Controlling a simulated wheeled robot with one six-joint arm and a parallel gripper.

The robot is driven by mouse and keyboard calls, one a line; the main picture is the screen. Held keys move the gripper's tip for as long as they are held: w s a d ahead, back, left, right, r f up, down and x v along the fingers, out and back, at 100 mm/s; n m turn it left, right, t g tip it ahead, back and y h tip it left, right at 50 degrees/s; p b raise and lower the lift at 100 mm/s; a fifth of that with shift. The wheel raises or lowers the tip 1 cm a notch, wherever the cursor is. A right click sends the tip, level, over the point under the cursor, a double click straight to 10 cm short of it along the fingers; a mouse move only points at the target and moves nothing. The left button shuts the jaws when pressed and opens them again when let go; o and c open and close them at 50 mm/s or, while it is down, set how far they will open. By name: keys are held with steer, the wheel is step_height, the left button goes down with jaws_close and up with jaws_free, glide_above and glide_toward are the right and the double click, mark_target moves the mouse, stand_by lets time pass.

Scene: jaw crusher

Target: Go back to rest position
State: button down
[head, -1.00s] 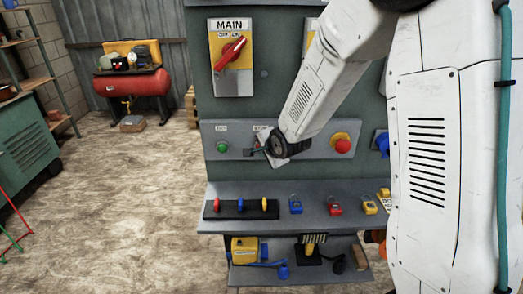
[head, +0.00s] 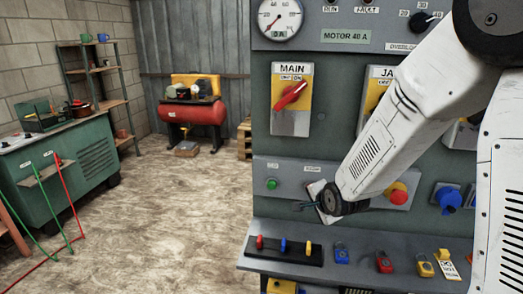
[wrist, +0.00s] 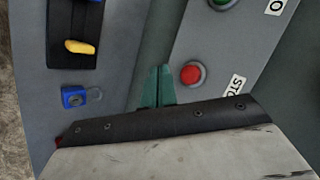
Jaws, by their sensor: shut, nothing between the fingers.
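My gripper (head: 303,207) is at the front of the grey control panel (head: 262,170), low and to the right of the green button (head: 271,184). My wrist hides part of the panel behind it. In the wrist view the gripper's two greenish fingers (wrist: 158,86) are together with nothing between them. They appear beside a red button (wrist: 192,74), and I cannot tell how far they are from the panel.
A red emergency button (head: 397,193) sits right of my wrist. The shelf below holds a black rack (head: 284,250) with coloured handles and several padlocks. A green bench (head: 60,165) and a red compressor (head: 193,112) stand left, with open floor between.

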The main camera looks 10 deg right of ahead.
steer(key=s+d+f+n+g, duration=0.1)
steer(key=s+f+n+g, duration=0.1)
steer(key=s+n+g, duration=0.6)
steer(key=s+d+r+n, duration=0.1)
steer(key=s+r+n, duration=0.2)
steer(key=s+r, duration=0.6)
steer(key=s+d+r+n, duration=0.1)
steer(key=s+r+n, duration=0.2)
steer(key=s+r, duration=0.6)
steer(key=shift+s+d+r+h, duration=0.15)
steer(key=shift+s+r+h, duration=0.25)
steer(key=shift+s, duration=4.1)
steer(key=shift+f, duration=0.1)
